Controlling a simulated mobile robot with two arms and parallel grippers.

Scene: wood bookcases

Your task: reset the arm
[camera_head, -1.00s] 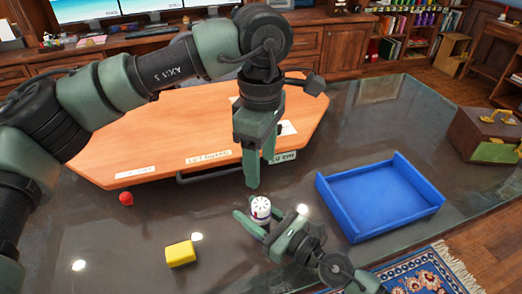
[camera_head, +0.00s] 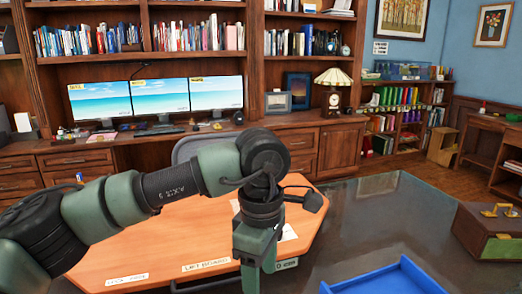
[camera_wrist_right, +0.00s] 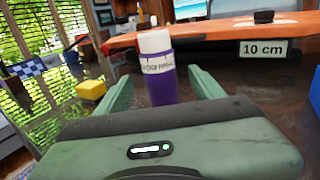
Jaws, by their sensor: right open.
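My left arm (camera_head: 130,198) comes in from the left in the head view and bends down at its wrist. My left gripper (camera_head: 255,276) hangs downward over the front of the orange board; its tips are cut off at the bottom edge, so its opening does not show clearly. My right gripper (camera_wrist_right: 160,82) is open in the right wrist view. A purple bottle with a white cap (camera_wrist_right: 157,66) stands upright between its two fingers, with visible gaps on both sides. The right gripper and the bottle are outside the head view.
A yellow block (camera_wrist_right: 91,89) is left of the bottle. Bookcases and monitors (camera_head: 155,98) stand behind.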

